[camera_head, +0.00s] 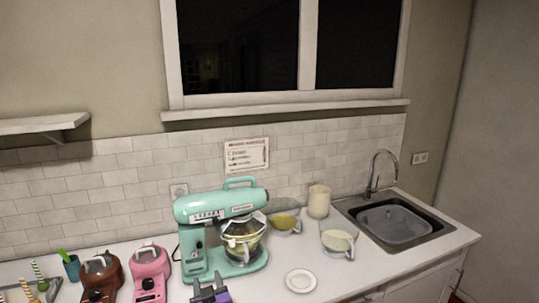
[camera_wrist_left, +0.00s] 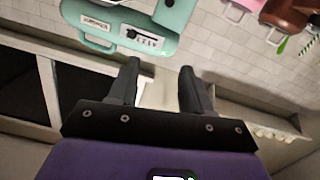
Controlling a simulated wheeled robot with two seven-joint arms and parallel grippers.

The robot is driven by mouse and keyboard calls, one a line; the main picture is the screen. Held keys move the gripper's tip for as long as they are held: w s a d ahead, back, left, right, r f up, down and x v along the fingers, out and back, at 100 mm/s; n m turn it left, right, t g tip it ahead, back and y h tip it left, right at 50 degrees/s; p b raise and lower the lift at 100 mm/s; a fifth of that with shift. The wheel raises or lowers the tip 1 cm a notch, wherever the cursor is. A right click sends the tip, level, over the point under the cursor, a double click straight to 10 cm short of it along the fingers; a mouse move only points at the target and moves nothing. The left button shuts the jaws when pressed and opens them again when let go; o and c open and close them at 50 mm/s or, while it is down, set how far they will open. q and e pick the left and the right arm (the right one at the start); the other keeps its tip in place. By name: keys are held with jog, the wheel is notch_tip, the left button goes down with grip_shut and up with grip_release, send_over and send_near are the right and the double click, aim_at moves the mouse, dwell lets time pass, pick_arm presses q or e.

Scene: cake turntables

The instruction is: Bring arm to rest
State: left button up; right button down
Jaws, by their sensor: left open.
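My left gripper (camera_head: 211,291) shows at the bottom edge of the head view, in front of the mint-green stand mixer (camera_head: 220,234). In the left wrist view my left gripper (camera_wrist_left: 158,82) has its two dark fingers apart with nothing between them. The mixer's mint-green top (camera_wrist_left: 130,22) shows beyond the fingers in that view, apart from them. My right gripper is in neither view.
The counter holds a brown machine (camera_head: 101,275), a pink machine (camera_head: 150,271), a white saucer (camera_head: 300,280), two measuring jugs (camera_head: 338,241) and a cream canister (camera_head: 319,201). A sink (camera_head: 397,224) is at right. The counter's front right is clear.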

pick_arm(q)
notch_tip(320, 180, down, 11)
jog(key=w+a+m+g+h, duration=0.1)
jog(key=w+g, duration=0.1)
jog(key=g, duration=0.1)
jog(key=s+f+m+g+h, duration=0.1)
jog(key=s+f+g+h, duration=0.15)
jog(key=s+f, duration=0.45)
jog(key=s+f+m+g+h, duration=0.1)
jog(key=s+f+g, duration=0.2)
jog(key=f, duration=0.8)
jog(key=s+d+f+g+h, duration=0.1)
jog(key=s+d+f+g, duration=0.1)
jog(key=s, duration=0.4)
jog(key=s+d+f+g+h, duration=0.2)
jog(key=s+d+f+g, duration=0.1)
jog(key=s+f, duration=0.2)
jog(key=s+d+f+g+h, duration=0.2)
jog(key=s+d+f, duration=0.1)
jog(key=s, duration=0.6)
jog(key=shift+s+f+b, duration=0.25)
jog(key=shift+f+b, duration=0.1)
jog(key=shift+b, duration=0.05)
